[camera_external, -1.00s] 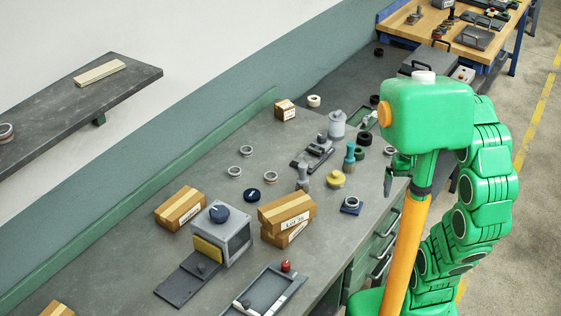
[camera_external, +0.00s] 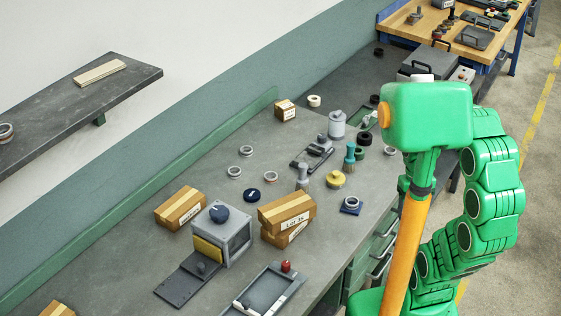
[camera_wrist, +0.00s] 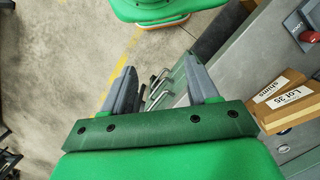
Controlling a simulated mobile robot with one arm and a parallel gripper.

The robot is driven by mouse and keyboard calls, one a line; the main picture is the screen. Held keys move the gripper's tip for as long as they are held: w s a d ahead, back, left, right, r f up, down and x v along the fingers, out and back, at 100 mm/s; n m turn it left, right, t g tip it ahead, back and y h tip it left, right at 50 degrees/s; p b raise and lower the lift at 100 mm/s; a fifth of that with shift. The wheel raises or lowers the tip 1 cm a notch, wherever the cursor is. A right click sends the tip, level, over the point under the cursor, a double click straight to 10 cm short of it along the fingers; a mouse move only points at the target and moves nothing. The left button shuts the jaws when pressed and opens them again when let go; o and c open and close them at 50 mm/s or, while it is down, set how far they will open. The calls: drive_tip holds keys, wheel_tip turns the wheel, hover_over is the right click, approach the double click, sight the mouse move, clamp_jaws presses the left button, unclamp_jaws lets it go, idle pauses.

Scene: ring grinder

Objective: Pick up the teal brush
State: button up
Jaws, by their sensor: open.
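The teal brush (camera_external: 350,155) stands upright on the grey bench in the external view, near its right side. In the external view my own body hides the fingers. The brush is not visible in the wrist view.
Cartons (camera_external: 287,211) and a grey box with a dial (camera_external: 222,235) stand nearer. Drawer handles (camera_wrist: 158,80) protrude below the bench edge.

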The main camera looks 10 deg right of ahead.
wheel_tip(320, 180, up, 4)
drive_tip(key=w+a+r+m+t+y, duration=0.1)
drive_tip(key=w+a+m+y, duration=0.3)
drive_tip(key=w, duration=0.4)
drive_tip(key=w+a+m+y, duration=0.25)
drive_tip(key=w+a, duration=0.25)
drive_tip(key=w, duration=0.3)
drive_tip(key=m+t+y, duration=0.5)
drive_tip(key=m+t, duration=0.3)
drive_tip(key=m, duration=1.1)
hover_over(350, 157)
drive_tip(key=s+d, duration=0.2)
drive_tip(key=d, duration=0.3)
wheel_tip(350, 157, down, 16)
drive_tip(key=shift+n, duration=0.35)
drive_tip(key=shift+w+r+x, duration=0.1)
drive_tip(key=shift+r+x, duration=0.05)
drive_tip(key=shift+x, duration=1.8)
drive_tip(key=shift+w+r+x, duration=0.1)
drive_tip(key=shift+w+x, duration=0.05)
drive_tip(key=shift+x, duration=1.8)
